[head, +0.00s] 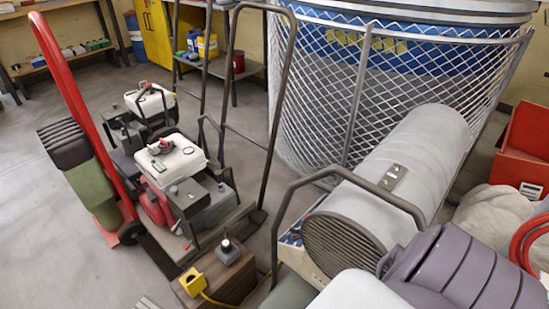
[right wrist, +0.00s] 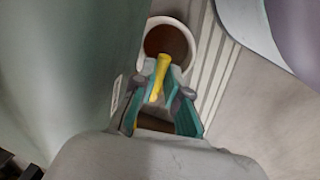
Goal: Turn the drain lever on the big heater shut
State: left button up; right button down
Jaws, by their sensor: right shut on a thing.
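A yellow lever (right wrist: 161,70) shows in the right wrist view, in front of a round white-rimmed opening with a brown inside (right wrist: 171,43). My right gripper (right wrist: 162,88) has teal inner fingers on both sides of the lever and is shut on it. In the head view, a large grey cylinder with a round slatted end (head: 405,165), which looks like the big heater, lies on its side behind a dark bent-tube handle. The lever cannot be made out in the head view. My right gripper is not visible there, and my left gripper is in neither view.
A mesh-wrapped tank (head: 400,70) stands behind the cylinder. A purple ribbed body (head: 460,270) is at the lower right, near a red box (head: 524,150). Small engine machines (head: 175,165) and a red hand truck (head: 75,90) stand left. The floor at far left is clear.

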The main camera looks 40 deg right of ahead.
jog(key=c, duration=1.2)
grip_release()
notch_tip(320, 180, up, 12)
jog(key=a, duration=0.2)
jog(key=shift+s+a, duration=0.15)
jog(key=shift+f, duration=0.15)
